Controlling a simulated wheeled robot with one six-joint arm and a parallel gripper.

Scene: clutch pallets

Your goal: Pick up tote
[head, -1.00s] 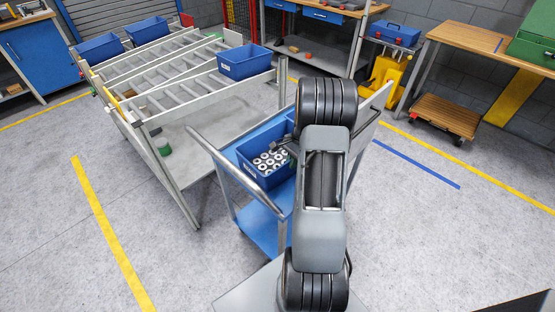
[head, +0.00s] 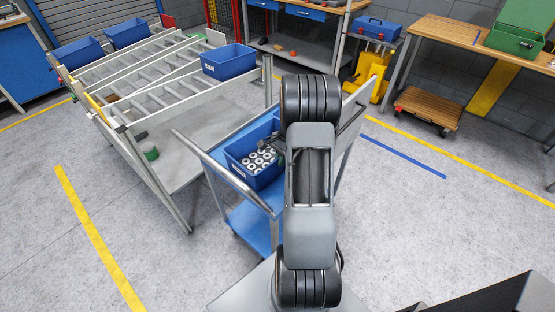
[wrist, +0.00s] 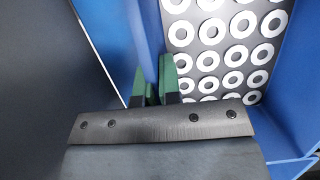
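A blue tote (head: 240,168) with several pale rings in rows inside is at the blue cart (head: 262,236), left of my arm in the head view. In the wrist view the tote (wrist: 291,80) fills the right side, with its rings on a dark base. My gripper (wrist: 154,85) has green fingertips, one on either side of the tote's near wall. They are close together, with the wall between them. In the head view my gripper (head: 279,147) is at the tote's right side, partly hidden by my arm. I cannot tell whether the tote's bottom touches the cart.
Another blue surface shows behind the tote on the cart, partly hidden. A roller rack (head: 160,90) at the left carries several blue totes, one (head: 228,62) at its near right end. A wooden dolly (head: 428,108) and workbench stand at the right. Floor is clear at front left and right.

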